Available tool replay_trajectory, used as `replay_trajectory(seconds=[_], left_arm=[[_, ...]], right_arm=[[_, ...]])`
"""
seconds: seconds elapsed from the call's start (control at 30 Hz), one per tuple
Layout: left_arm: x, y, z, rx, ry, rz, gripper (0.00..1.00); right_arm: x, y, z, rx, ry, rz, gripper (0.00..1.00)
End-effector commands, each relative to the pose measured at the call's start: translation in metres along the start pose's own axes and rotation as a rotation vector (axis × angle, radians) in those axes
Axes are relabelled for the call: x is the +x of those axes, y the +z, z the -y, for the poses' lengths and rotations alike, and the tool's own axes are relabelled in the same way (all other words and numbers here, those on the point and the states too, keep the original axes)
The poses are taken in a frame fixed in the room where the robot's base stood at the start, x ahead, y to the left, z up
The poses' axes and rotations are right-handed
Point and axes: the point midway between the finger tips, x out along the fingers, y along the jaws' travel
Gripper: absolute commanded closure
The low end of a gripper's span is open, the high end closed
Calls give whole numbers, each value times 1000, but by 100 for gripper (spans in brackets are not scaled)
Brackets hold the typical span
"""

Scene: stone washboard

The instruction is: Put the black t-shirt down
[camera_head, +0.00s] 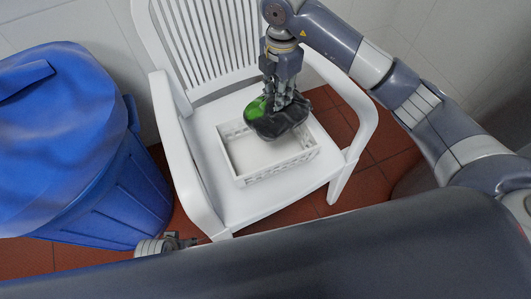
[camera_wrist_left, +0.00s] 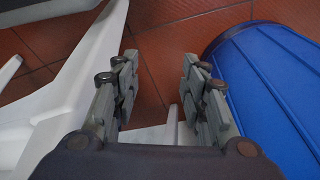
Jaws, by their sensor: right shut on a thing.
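The black t-shirt (camera_head: 277,122) is a bunched dark cloth with a bright green patch on its left side. My right gripper (camera_head: 283,98) is shut on it from above. The cloth is over the back part of a white basket (camera_head: 268,177); I cannot tell whether it touches the basket. The basket's visible floor is bare. My left gripper shows low in the head view (camera_head: 180,241), left of the chair.
The basket stands on the seat of a white plastic chair (camera_head: 183,172) with armrests and a slatted back. A blue bin (camera_head: 115,195) with a blue lid stands to the left, close to the chair. The floor is red tile (camera_head: 372,187). A tiled wall is behind.

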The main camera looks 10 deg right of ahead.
Motion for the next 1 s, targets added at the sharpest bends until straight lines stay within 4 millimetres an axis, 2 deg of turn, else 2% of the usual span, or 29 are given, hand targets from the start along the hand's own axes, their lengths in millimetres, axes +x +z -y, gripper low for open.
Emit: replay_trajectory(seconds=[0.2, 0.37, 0.47, 0.57, 0.8, 1.0], left_arm=[[-6, -4, 1, -1, -1, -7, 60], [-11, -7, 1, -2, -2, -11, 60], [-19, -10, 2, -3, -3, -17, 60], [-33, -15, 2, -4, -4, -26, 60], [-74, -23, 4, -7, -8, -46, 60], [-96, -25, 5, -8, -10, -55, 60]], right_arm=[[5, -1, -3, 197, 0, 0, 100], [12, -2, -4, 249, -1, 0, 100], [30, -2, -3, 254, -4, -1, 100], [57, -2, -2, 254, -6, 0, 100], [118, -2, -3, 252, -4, 0, 100], [141, -2, -4, 251, 0, 0, 100]])
